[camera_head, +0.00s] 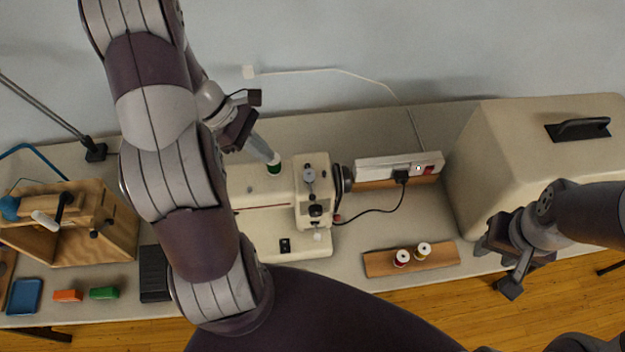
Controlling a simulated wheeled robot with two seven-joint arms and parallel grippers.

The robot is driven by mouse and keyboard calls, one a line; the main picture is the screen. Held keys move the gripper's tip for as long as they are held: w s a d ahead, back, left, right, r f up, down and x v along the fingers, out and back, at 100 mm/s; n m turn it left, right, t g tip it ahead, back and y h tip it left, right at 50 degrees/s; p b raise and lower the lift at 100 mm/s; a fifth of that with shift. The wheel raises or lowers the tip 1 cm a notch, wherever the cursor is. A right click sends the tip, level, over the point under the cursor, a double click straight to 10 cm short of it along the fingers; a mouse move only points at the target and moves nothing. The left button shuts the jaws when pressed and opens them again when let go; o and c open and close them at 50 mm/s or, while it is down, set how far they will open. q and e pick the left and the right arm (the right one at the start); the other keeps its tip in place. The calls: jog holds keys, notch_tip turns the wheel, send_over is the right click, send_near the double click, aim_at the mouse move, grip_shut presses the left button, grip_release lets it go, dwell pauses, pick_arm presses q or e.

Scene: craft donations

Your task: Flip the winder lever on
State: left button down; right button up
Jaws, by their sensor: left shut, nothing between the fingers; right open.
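A cream sewing machine (312,200) stands mid-table with its dark handwheel (343,179) on the right. Small grey and dark knobs sit on its head; I cannot tell which small part is the winder lever. My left gripper (240,132) is shut and empty, above and behind the machine's left part, next to the pale piece; contact cannot be told. My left arm hides the machine's left end. My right gripper (498,266) is open and empty at the table's front right.
A power strip (375,168) with a plug and red switch lies behind. Its cord runs to the machine. A wooden board (380,264) holds two spools. A large cream case (530,140) stands right. A wooden box (105,215), blue tray (24,297) and small blocks are left.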

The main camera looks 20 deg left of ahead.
pick_arm(q)
jog(key=b, duration=0.9)
send_near(310, 195)
jog(key=shift+d+f, duration=0.1)
jog(key=shift+f, duration=0.45)
jog(key=p+x, duration=0.1)
jog(key=x, duration=0.3)
jog(key=shift+d+p, duration=0.35)
jog(key=shift+d, duration=0.05)
jog(key=shift+w+d+f, duration=0.1)
jog(key=shift+d+f, duration=0.3)
jog(key=shift+f, duration=0.2)
pick_arm(e)
notch_tip(310, 195, down, 7)
jog(key=shift+w+f, duration=0.15)
jog(key=shift+d, duration=0.1)
